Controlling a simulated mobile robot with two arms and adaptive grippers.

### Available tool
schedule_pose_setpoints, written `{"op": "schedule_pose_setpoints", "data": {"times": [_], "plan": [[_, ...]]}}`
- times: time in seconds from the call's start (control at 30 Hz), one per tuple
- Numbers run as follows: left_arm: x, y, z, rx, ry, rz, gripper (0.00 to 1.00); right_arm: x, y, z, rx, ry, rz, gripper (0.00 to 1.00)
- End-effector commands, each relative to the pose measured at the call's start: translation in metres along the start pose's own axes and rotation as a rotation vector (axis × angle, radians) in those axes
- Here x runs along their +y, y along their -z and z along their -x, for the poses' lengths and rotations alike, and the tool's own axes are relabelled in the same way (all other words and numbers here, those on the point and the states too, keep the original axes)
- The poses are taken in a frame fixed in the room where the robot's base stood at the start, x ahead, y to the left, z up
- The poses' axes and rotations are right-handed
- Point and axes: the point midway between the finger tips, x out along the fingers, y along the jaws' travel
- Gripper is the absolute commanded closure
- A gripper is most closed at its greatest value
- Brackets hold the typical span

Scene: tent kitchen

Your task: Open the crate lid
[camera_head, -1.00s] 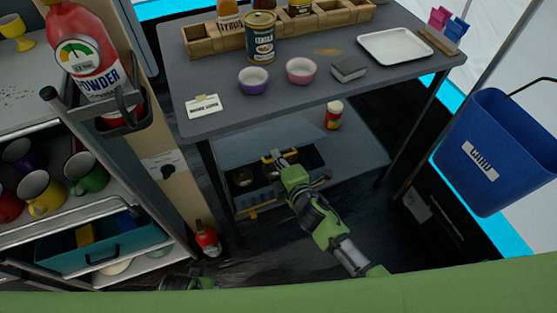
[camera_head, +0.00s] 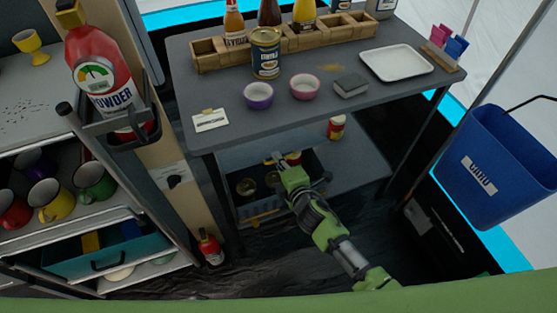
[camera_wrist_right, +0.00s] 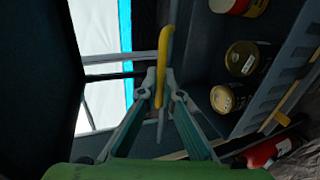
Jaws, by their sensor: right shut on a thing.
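The dark crate (camera_head: 262,208) stands on the low shelf under the table, and it also shows in the right wrist view (camera_wrist_right: 284,82). It is open at the top, with several cans (camera_head: 247,186) visible inside. My right gripper (camera_head: 280,160) is above the crate's back part. In the right wrist view my right gripper (camera_wrist_right: 160,97) is shut on a yellow handle (camera_wrist_right: 165,50). The lid looks raised, but its panel is hard to make out under the tabletop. My left gripper is not in view.
The tabletop (camera_head: 205,135) overhangs the crate and carries bowls, a can, bottles and a white tray (camera_head: 396,63). A red-lidded jar (camera_head: 336,127) stands on the shelf right of the crate. A red bottle (camera_head: 210,247) is at the floor, left. A blue bin (camera_head: 497,150) hangs at right.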

Motion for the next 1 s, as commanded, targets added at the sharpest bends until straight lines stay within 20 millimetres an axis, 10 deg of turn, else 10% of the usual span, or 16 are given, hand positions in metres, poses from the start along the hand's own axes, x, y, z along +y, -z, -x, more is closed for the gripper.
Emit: {"op": "schedule_pose_setpoints", "data": {"times": [0.1, 0.2, 0.63, 1.0], "plan": [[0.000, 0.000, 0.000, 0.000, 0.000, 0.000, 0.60, 0.002, -0.001, -0.001, -0.002, -0.003, 0.003, 1.00], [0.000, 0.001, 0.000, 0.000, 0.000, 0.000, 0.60, 0.001, -0.001, -0.001, -0.002, -0.002, 0.003, 0.78], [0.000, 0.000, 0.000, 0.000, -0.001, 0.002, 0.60, -0.001, -0.001, 0.007, -0.002, 0.001, 0.002, 0.78], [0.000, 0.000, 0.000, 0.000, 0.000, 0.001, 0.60, -0.001, 0.000, 0.066, 0.001, 0.001, 0.002, 0.78]]}}
